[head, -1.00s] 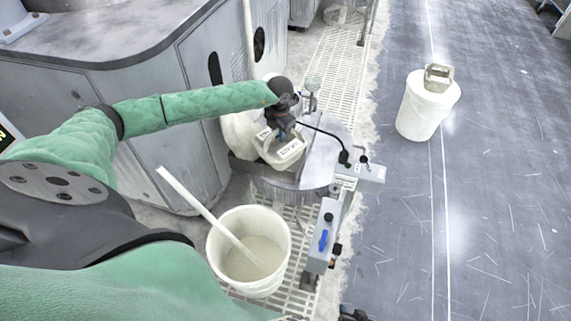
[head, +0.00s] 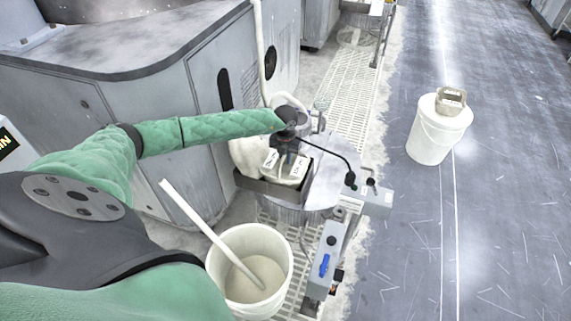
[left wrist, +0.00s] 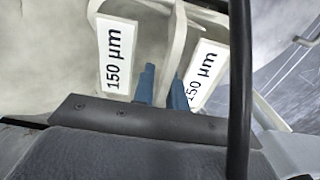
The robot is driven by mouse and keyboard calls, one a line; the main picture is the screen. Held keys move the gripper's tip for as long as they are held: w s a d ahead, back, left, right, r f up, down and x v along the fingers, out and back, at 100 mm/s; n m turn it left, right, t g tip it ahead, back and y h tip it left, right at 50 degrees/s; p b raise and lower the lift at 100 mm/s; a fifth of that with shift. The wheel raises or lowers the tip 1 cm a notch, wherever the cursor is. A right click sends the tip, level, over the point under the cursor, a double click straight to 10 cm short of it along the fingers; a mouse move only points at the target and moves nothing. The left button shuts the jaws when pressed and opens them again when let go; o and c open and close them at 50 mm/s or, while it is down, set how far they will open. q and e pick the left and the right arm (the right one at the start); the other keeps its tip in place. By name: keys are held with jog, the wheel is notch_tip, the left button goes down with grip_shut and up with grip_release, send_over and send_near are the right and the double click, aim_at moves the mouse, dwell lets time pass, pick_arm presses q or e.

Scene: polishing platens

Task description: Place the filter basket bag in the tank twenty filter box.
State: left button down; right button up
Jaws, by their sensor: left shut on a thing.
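The filter basket bag (head: 290,177) is off-white with two white labels; in the left wrist view (left wrist: 178,22) they read 150 µm. My left gripper (head: 287,150) is shut on the bag's upper part, between the labels. Its blue fingers (left wrist: 162,88) show in the left wrist view. The bag is at the grey metal filter box (head: 272,193) on the round tank (head: 335,180). The box's front wall hides the bag's lower part. I cannot tell whether the bag rests on the bottom. My right gripper is not in view.
A white bucket (head: 214,268) with a pale stick stands in front of the tank. A lidded white bucket (head: 432,140) with a beige object (head: 451,99) on top stands on the right floor. A grey machine (head: 150,105) is behind.

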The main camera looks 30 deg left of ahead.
aim_at(285, 163)
pick_arm(q)
jog(key=shift+f, duration=1.65)
jog(key=c, duration=1.4)
grip_release()
jog(key=shift+f, duration=0.15)
notch_tip(285, 163, up, 12)
jog(key=shift+r, duration=0.15)
